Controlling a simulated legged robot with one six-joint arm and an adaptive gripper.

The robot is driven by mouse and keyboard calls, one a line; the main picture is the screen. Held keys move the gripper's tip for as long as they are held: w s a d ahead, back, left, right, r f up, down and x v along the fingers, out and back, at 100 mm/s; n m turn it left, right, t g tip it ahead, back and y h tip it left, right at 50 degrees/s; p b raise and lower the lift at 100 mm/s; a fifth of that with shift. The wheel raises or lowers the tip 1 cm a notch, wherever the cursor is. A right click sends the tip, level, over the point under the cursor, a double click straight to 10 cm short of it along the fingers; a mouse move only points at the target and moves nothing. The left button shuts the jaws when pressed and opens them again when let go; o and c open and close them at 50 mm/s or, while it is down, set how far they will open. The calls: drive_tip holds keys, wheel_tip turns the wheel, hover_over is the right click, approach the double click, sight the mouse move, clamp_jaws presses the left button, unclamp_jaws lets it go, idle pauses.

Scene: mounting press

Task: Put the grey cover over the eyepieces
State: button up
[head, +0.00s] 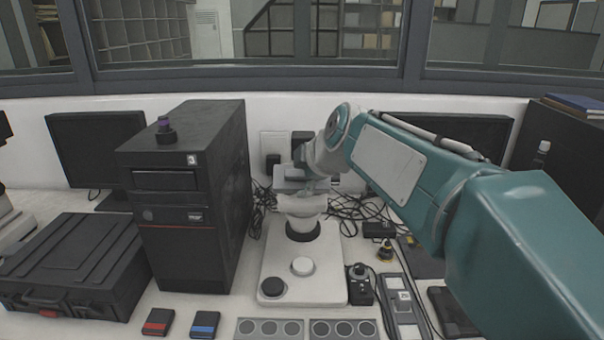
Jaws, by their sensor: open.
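My gripper (306,184) is open, at the end of my teal arm, over the upper part of a white instrument with a wide flat base (323,255). A pale grey curved piece (301,204) sits just below the gripper, above a black ring (303,231) on the instrument. It may be the grey cover, but I cannot tell for sure. I cannot tell whether the gripper touches it. The eyepieces cannot be made out; the gripper and the pale piece hide that part of the instrument.
A black computer tower (190,190) stands close on the left, with a black case (72,262) beside it. Tangled cables (358,212) lie behind the instrument. A small black device (360,284) and a grey panel (402,305) lie right of it. Red and blue-marked boxes (205,324) lie in front.

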drive_tip(key=v, duration=1.2)
drive_tip(key=s+d+f+m+g+h, duration=0.1)
drive_tip(key=s+d+f+m+h, duration=0.1)
drive_tip(key=s+d+f+m, duration=0.3)
drive_tip(key=s+d+f+m+g+h, duration=0.1)
drive_tip(key=s+d+f+m, duration=0.4)
drive_tip(key=s+f+m, duration=0.9)
wheel_tip(320, 180, down, 3)
drive_tip(key=shift+s+f+g+h, duration=0.1)
drive_tip(key=shift+s+g+h, duration=0.3)
drive_tip(key=shift+s+h, duration=0.6)
